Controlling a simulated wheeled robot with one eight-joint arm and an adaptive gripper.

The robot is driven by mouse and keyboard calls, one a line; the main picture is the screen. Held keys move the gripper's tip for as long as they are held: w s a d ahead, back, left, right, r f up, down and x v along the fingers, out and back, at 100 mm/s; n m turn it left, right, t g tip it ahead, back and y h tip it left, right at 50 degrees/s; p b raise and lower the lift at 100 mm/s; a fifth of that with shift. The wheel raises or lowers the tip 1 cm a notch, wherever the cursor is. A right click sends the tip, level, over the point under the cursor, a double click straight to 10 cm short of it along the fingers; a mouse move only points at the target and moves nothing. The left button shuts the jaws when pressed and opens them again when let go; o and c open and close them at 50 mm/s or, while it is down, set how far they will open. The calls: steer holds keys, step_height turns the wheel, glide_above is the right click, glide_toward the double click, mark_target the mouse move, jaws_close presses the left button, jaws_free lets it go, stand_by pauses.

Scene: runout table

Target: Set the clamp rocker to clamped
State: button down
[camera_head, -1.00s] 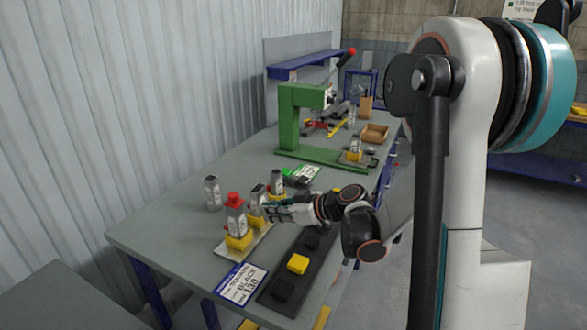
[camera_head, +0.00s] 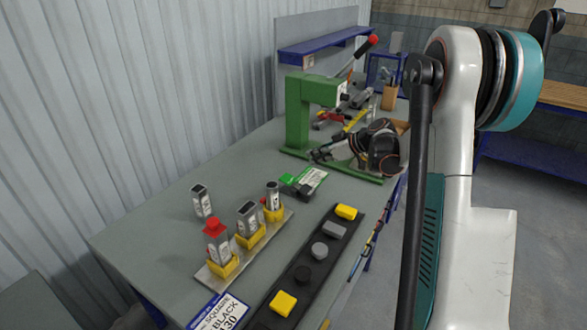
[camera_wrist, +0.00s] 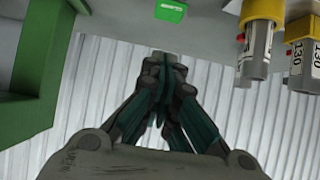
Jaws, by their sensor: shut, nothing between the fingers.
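A small black unit with a green part (camera_head: 292,185) lies on the table beside a green-and-white label card (camera_head: 313,180); it may be the clamp rocker, but its position is too small to read. A green patch (camera_wrist: 171,11) shows at the top of the wrist view; I cannot tell whether it belongs to the unit. My gripper (camera_head: 318,155) is at the front of the green press (camera_head: 297,115), beyond the black unit and apart from it. In the wrist view my gripper's fingers (camera_wrist: 162,68) are together and empty.
A plate (camera_head: 215,280) with several yellow holders carries bottles, one red-capped. A loose bottle (camera_head: 202,200) stands left of it. A black strip (camera_head: 305,258) with coloured blocks runs along the near right edge. Bare table lies left of the black unit.

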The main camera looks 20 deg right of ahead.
steer(key=b, duration=0.3)
glide_above(292, 180)
step_height(292, 180, down, 6)
steer(key=shift+s+d+f, duration=0.1)
steer(key=shift+s+d, duration=0.05)
step_height(292, 180, down, 2)
steer(key=shift+f+b, duration=0.15)
steer(key=shift+b, duration=0.2)
steer(key=shift+f, duration=0.55)
